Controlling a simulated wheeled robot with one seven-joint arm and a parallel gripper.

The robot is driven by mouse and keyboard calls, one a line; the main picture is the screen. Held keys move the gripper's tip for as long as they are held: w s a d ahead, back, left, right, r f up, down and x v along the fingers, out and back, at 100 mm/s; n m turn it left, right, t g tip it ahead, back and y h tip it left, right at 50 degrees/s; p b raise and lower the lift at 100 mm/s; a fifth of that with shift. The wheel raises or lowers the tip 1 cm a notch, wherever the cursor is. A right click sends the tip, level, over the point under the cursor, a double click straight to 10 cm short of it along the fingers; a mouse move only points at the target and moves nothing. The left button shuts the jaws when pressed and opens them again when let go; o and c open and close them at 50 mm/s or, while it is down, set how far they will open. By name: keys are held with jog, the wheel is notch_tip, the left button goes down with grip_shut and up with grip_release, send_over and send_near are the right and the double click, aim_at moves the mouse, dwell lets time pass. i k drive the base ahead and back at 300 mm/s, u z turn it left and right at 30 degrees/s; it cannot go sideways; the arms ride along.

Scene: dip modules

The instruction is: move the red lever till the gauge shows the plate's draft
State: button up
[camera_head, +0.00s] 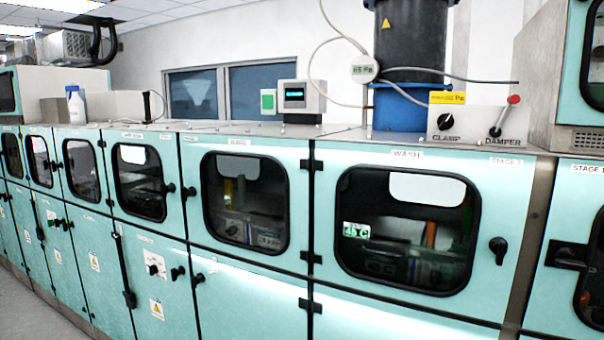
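A round white gauge (364,69) hangs on the dark duct and shows a reading in Pa; the first digits look like 65 but are small. A yellow plate (447,98) on the box's upper edge also ends in Pa; its number is too small to read. My gripper is not in view.
A black CLAMP knob (445,121) sits left of the lever on the same box. A blue duct collar (401,107) stands just left of the box. A grey hose passes behind the box. A tall teal cabinet (562,70) stands close on the right.

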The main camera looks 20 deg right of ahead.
aim_at(496, 131)
jog(key=z, duration=0.8)
jog(key=k, duration=0.2)
jog(key=z, duration=0.8)
